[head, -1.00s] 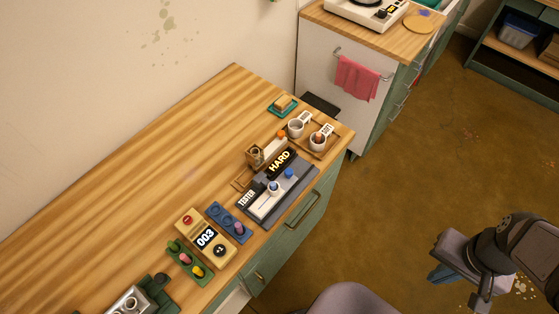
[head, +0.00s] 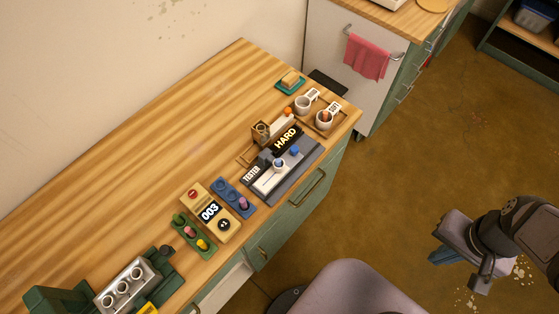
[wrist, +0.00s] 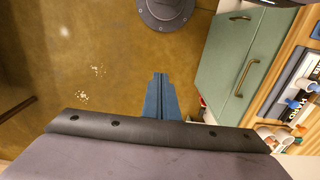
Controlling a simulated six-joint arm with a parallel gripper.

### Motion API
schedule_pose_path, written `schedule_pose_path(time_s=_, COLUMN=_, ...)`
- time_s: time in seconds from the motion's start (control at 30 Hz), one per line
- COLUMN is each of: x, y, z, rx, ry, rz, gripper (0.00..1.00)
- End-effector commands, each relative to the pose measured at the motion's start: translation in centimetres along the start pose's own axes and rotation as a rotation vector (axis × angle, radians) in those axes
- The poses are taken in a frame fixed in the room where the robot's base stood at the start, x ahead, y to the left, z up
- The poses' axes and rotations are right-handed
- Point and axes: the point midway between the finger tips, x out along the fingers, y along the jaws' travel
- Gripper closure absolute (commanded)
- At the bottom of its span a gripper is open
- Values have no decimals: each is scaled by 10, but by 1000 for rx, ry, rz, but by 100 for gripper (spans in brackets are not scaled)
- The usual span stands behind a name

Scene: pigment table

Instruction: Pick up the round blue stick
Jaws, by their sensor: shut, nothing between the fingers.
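A small round blue piece (head: 294,151) stands upright on the grey tester (head: 265,193) near the table's right edge. A white piece (head: 279,164) with a bluish top stands beside it in the tester. Which shape each has below its top is too small to tell. Blue pieces also show at the right edge of the wrist view (wrist: 293,104). My gripper (head: 446,257) hangs over the floor, well to the right of the table. Its blue fingers (wrist: 162,96) are shut and empty in the wrist view.
A blue tray (head: 224,184) holds a pink piece. A green tray (head: 186,238) holds several coloured pieces. A counter reading 003 (head: 200,197) lies between them. White cups (head: 303,106) stand on a wooden tray behind the tester.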

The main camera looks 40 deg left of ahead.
Motion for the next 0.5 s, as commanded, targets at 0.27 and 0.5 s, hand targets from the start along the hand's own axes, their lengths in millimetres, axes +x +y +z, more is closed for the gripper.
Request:
schedule_pose_path(time_s=0.27, x=0, y=0, z=0, rx=0, ry=0, rz=0, gripper=100)
schedule_pose_path(time_s=0.5, x=0, y=0, z=0, rx=0, ry=0, rz=0, gripper=76)
